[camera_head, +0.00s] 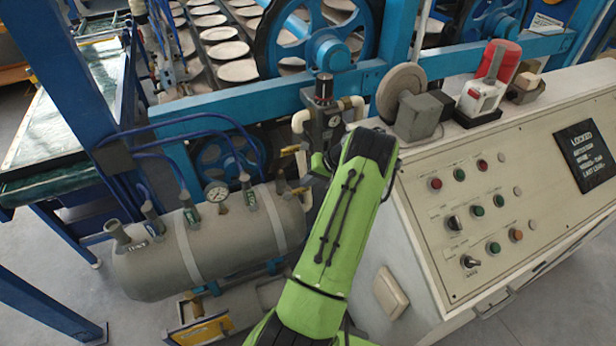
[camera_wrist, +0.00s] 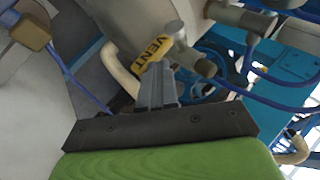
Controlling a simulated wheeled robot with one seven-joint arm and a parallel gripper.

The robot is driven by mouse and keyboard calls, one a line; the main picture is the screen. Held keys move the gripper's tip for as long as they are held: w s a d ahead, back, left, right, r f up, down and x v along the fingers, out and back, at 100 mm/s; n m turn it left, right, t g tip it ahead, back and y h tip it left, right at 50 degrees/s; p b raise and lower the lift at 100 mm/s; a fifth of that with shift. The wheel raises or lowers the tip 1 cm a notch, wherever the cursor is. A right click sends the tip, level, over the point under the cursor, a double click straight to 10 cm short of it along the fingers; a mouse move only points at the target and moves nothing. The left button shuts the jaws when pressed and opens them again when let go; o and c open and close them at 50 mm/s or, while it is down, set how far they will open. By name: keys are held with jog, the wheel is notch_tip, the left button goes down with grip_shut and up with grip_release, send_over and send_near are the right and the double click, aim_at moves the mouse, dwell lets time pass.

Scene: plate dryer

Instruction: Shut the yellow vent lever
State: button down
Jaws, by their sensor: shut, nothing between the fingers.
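The yellow vent lever (camera_wrist: 153,53), marked VENT, shows in the wrist view just beyond my fingertips, beside a grey pipe fitting (camera_wrist: 190,56). It slants up to the right. My gripper (camera_wrist: 156,72) is shut and empty, with its fingers pointing at the lever. I cannot tell whether the tips touch it.
A control panel (camera_head: 480,215) stands close on the right. A blue frame (camera_head: 240,102) crosses behind. Blue hoses (camera_wrist: 265,100) run near the gripper.

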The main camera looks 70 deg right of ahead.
jog(key=shift+s+d+f+b, duration=0.15)
jog(key=shift+s+f+b, duration=0.2)
jog(key=shift+f, duration=0.3)
jog(key=shift+s+f, duration=0.25)
jog(key=shift+f, duration=0.1)
jog(key=v, duration=0.8)
jog(key=shift+w+r, duration=0.25)
jog(key=shift+w, duration=0.15)
